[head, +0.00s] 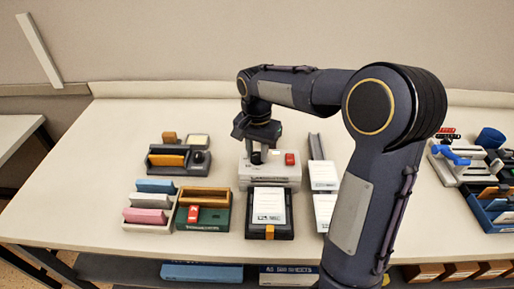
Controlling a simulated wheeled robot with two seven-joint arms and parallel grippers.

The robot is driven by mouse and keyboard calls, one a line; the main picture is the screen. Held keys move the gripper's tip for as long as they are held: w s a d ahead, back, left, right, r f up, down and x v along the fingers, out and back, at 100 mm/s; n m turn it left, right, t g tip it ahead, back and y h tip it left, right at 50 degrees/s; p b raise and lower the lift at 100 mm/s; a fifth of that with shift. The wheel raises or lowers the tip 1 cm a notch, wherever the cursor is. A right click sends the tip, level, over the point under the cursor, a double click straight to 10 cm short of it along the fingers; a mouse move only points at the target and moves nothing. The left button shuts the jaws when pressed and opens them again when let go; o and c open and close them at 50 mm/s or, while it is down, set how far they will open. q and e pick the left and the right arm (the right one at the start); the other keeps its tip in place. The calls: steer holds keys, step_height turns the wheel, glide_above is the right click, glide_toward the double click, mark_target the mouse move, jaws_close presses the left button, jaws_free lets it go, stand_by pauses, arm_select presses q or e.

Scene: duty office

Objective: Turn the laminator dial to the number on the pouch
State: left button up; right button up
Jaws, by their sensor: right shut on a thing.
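The laminator (285,178) is a pale grey-white box in the middle of the desk, with a red button (290,159) on its top. My right gripper (257,152) points down at the top left part of the laminator and is shut on the dial there. The gripper hides most of the dial, so its setting cannot be read. A white pouch (268,205) lies in a dark tray (284,231) with an orange tab, in front of the laminator. The print on the pouch is too small to read. My left gripper is not in view.
Left of the laminator are a grey organiser (163,160), a green box (209,219) and a rack of coloured blocks (149,216). White cards on a dark rail (317,148) stand just right. Blue bins (487,208) are at the far right. The desk's left end is clear.

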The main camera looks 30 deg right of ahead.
mark_target(257, 155)
steer(key=m+p, duration=0.1)
steer(key=m, duration=0.5)
steer(key=shift+m+p, duration=0.3)
steer(key=shift+p, duration=0.05)
stand_by(0.4)
steer(key=o, duration=1)
step_height(257, 155, up, 8)
steer(key=shift+f, duration=0.1)
